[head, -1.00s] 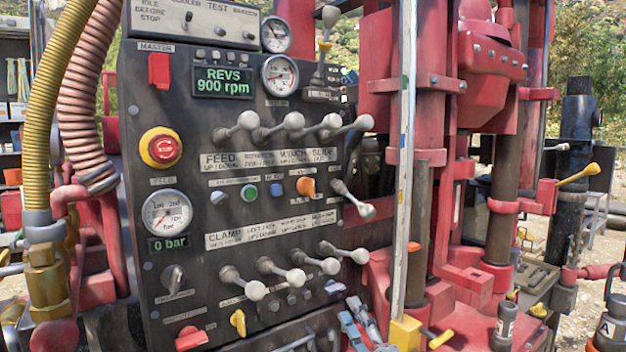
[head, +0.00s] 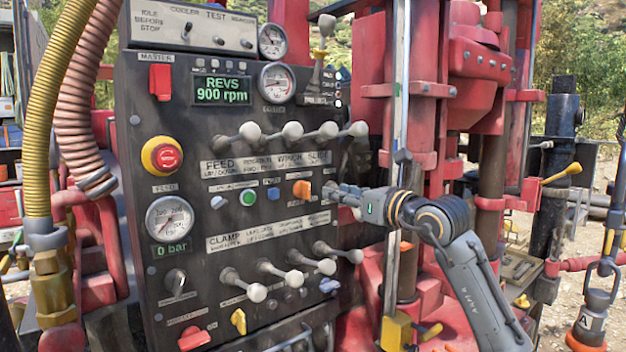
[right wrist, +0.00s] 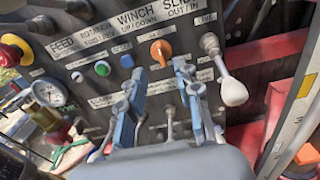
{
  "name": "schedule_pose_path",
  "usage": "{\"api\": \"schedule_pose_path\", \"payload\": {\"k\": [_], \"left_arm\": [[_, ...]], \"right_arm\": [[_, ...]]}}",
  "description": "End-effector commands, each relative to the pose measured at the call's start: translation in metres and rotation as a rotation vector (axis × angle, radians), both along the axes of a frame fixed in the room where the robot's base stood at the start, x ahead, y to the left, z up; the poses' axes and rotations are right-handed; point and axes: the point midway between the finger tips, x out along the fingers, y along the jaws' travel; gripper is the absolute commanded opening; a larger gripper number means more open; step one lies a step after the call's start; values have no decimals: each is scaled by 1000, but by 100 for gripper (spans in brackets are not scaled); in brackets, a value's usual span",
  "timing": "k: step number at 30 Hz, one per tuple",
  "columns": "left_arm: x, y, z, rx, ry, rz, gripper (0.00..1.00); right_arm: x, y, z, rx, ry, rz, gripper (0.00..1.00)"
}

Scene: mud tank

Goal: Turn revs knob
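An orange knob (head: 302,189) sits on the dark control panel (head: 180,120), right of a green button; it also shows in the right wrist view (right wrist: 161,50). The small label above it is too blurred to read. The REVS display (head: 222,90) reads 900 rpm. My right gripper (head: 334,192) is just right of the orange knob in the head view. In the right wrist view the gripper (right wrist: 156,76) is open, its two blue-grey fingers apart, with the orange knob just beyond the gap. I see no contact. My left gripper is not in view.
White-balled levers (head: 290,131) stick out above the orange knob, and more (head: 295,280) below. One lever (right wrist: 232,92) stands close to the right of my right fingers. A red emergency stop (head: 163,156) is at left. Red machinery and a pale upright rail (head: 399,90) stand at right.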

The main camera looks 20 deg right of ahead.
Motion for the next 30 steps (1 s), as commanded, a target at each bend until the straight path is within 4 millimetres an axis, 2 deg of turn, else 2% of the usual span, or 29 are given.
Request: {"api": "schedule_pose_path", "payload": {"k": [1,6,12,18,26,28,30], "left_arm": [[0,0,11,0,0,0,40],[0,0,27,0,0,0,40],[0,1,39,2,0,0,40],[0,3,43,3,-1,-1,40],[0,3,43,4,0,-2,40],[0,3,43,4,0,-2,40],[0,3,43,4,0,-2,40]], "right_arm": [[11,5,5,3,2,2,33],[46,18,5,2,2,2,33],[75,28,4,2,0,2,33],[88,33,1,1,-2,2,33],[89,33,0,0,-2,2,33],[89,33,0,0,-2,2,23],[89,33,0,0,-2,2,9]]}}
